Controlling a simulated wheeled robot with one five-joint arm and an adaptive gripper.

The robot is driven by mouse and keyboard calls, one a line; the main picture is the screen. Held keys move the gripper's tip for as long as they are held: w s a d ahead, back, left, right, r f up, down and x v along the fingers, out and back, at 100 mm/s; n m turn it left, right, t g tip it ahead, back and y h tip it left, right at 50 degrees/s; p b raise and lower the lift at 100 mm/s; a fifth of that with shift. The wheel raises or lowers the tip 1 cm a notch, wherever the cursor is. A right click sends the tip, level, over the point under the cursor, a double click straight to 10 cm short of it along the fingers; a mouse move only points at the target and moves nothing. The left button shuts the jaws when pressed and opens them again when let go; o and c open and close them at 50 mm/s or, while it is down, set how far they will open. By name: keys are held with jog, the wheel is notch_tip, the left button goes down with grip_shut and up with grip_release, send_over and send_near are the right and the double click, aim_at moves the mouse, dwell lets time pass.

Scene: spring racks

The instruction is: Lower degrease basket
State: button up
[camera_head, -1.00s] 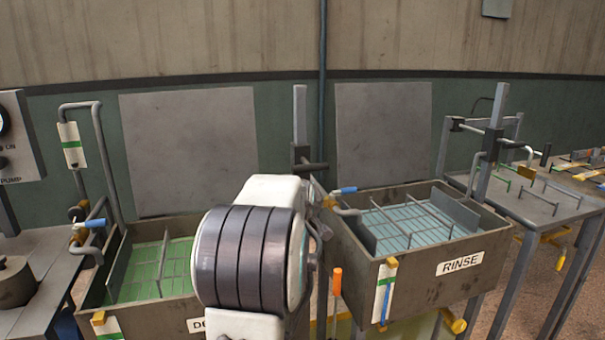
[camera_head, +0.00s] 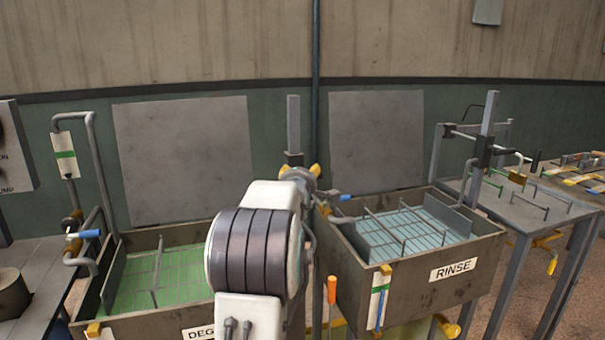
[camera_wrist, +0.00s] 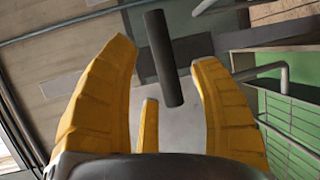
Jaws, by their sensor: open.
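The degrease basket (camera_head: 153,275) is a wire rack sitting in green liquid inside the left tank (camera_head: 150,323), whose label is partly hidden by my arm. A grey upright post (camera_head: 293,125) stands behind my arm between the two tanks. My gripper (camera_head: 300,168) has yellow fingers, open, in front of this post's lower part. In the wrist view, a dark round bar (camera_wrist: 163,58) lies between the open fingers, with gaps visible on both sides; whether it touches a finger deeper in cannot be told. In the head view my gripper hides this bar.
The rinse tank (camera_head: 408,285), with blue liquid and a wire basket, stands close on the right. Pipes with a blue-handled valve (camera_head: 83,235) rise at the left tank's left. A table (camera_head: 540,205) with racks is at far right. An orange-handled tool (camera_head: 332,290) hangs between the tanks.

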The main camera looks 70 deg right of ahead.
jog(key=shift+p+x, duration=0.35)
jog(key=shift+x, duration=1.2)
jog(key=shift+c, duration=0.4)
grip_shut()
